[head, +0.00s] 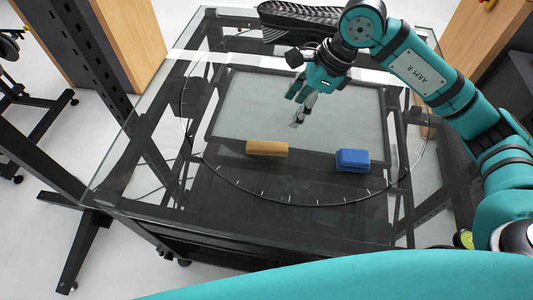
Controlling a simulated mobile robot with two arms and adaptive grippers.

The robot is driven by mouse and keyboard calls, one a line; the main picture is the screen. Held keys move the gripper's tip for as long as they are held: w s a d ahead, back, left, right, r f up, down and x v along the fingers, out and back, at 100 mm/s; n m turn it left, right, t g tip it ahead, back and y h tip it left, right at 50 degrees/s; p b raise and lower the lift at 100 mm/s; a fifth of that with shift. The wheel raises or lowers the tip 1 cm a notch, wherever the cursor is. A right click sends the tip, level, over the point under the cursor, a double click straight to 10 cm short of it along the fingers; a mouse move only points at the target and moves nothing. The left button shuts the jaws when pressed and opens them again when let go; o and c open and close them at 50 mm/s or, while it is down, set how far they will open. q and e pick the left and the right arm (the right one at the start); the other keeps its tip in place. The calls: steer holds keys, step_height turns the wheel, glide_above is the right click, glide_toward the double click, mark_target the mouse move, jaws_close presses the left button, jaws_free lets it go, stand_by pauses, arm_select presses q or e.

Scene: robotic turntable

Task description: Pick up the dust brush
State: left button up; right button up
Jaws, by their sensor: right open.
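A tan, elongated block-like object (267,148) lies on the glass turntable (225,180), left of a blue block (353,160). The tan one could be the dust brush, but no bristles can be made out at this size. My right gripper (301,112) points down over the glass, behind and between the two objects and apart from both. It is open with nothing between its fingers. My left gripper is not in view.
A black ribbed object (295,20) lies at the far edge, behind my right arm. The glass table (140,140) has a dark frame beneath it. The glass around the two blocks is clear. Wooden panels (130,40) stand behind.

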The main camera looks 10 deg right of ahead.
steer(key=f, duration=0.1)
steer(key=p, duration=0.3)
glide_toward(269, 146)
steer(key=x, duration=0.5)
steer(key=shift+a+f, duration=0.1)
steer(key=shift+a, duration=0.15)
steer(key=shift+a+f, duration=0.15)
steer(key=shift+f, duration=0.3)
steer(key=p+x, duration=0.2)
steer(key=x, duration=0.2)
steer(key=shift+w+f, duration=0.15)
steer(key=shift+f, duration=0.35)
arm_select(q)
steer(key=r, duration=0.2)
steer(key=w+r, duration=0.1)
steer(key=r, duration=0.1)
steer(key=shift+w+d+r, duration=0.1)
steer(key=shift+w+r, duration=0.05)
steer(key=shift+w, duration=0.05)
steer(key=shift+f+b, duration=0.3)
arm_select(e)
steer(key=shift+f, duration=0.2)
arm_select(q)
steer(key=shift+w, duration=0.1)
arm_select(e)
jaws_close()
